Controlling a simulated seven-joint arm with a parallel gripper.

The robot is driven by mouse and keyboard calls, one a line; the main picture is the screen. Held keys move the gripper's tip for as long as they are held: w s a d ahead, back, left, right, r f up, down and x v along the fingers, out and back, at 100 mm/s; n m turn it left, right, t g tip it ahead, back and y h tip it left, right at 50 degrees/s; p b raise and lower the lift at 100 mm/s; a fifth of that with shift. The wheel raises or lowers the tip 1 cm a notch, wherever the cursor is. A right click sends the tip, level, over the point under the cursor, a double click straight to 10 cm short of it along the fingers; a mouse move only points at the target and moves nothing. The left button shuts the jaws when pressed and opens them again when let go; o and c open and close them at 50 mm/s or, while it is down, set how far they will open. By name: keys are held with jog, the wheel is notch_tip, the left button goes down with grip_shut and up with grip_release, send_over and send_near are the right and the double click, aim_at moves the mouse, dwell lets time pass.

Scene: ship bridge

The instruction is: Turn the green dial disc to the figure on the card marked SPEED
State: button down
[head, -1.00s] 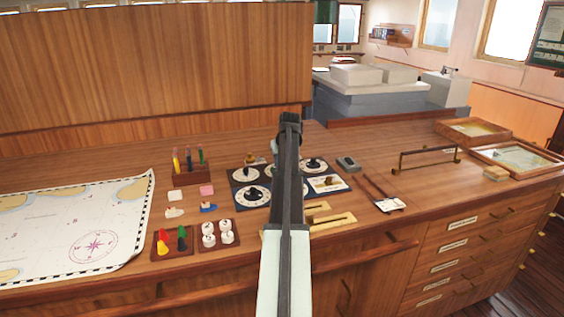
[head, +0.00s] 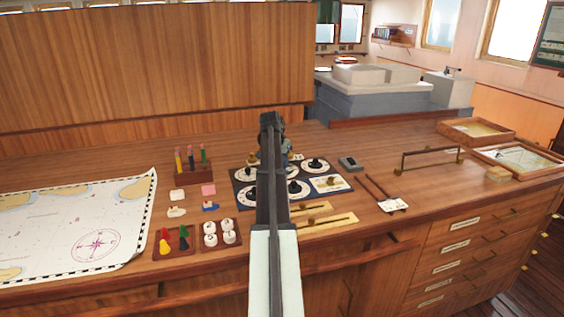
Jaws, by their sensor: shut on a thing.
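A dark dial board (head: 237,204) stands on the wooden desk with several white dial discs. Black knobs show on the lower-left dial (head: 249,197), the upper-right dial (head: 314,166) and the lower-right dial (head: 297,189). The upper-left dial (head: 245,173) is partly covered by my arm. My gripper (head: 287,150) is over the middle of the board; its fingertips and what they are shut on are mostly hidden behind my arm. I cannot make out a green disc or read a card marked SPEED. A white card-like panel (head: 328,186) with a brass piece is at the board's right.
Brass slides (head: 325,221) lie before the board. A peg rack (head: 192,176), coloured pieces (head: 174,240) and a chart (head: 80,225) are to the left. A dark grey box (head: 348,163), wooden sticks with a tag (head: 394,205) and a brass rail (head: 432,157) are to the right.

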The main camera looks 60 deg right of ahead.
jog(key=shift+w+m+g, duration=0.1)
jog(key=shift+m+g, duration=0.2)
jog(key=shift+m, duration=0.3)
jog(key=c, duration=0.9)
grip_release()
jog(key=v, duration=1.3)
jog(key=shift+r, duration=0.4)
